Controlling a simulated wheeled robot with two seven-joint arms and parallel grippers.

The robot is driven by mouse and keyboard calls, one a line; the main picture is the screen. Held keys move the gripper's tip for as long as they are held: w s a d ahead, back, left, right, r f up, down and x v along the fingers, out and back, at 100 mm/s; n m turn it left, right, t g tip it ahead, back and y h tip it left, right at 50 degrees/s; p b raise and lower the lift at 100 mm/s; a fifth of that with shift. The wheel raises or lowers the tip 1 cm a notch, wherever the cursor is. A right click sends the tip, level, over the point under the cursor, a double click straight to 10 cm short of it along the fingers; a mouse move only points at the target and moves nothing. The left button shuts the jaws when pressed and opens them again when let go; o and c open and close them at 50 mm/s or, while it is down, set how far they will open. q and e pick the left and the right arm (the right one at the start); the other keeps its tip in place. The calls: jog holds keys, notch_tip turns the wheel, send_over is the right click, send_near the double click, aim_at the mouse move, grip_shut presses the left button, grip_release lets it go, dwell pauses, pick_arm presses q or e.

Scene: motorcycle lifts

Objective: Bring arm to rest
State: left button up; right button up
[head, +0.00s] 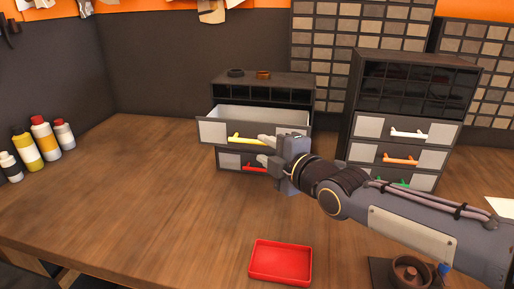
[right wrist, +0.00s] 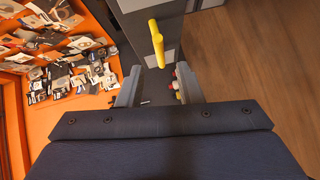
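My right arm comes in from the right in the head view. Its gripper (head: 264,149) is in front of the small left drawer cabinet (head: 290,84), just right of the yellow handle (head: 247,141) of the open upper drawer (head: 210,131). In the right wrist view the two fingers of the gripper (right wrist: 158,88) are apart, with nothing held between them. The yellow handle (right wrist: 156,42) shows beyond the fingertips and looks clear of them. The red-handled drawer (head: 229,160) below is shut. My left gripper is not in view.
A taller cabinet (head: 419,95) with white, orange and green handles stands behind my forearm. A red tray (head: 280,262) lies at the front, and a brown round part (head: 411,271) lies under my arm. Several bottles (head: 45,139) stand at the left. The table's left middle is clear.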

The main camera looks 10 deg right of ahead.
jog(key=shift+v, duration=1.1)
jog(key=s+d+f+m+g+h+p, duration=0.1)
jog(key=s+d+f+m+g, duration=0.1)
jog(key=s+d+f+m, duration=0.35)
jog(key=s+d+f+m+g+h+p, duration=0.2)
jog(key=s+f+m+g, duration=0.15)
jog(key=s+m, duration=0.4)
jog(key=s+f+m+g, duration=0.4)
jog(key=s+f+m, duration=0.3)
jog(key=s, duration=0.5)
jog(key=m, duration=0.2)
jog(key=shift+s+a+m+p, duration=0.2)
jog(key=shift+a+m+p, duration=0.1)
jog(key=shift+m+p, duration=0.1)
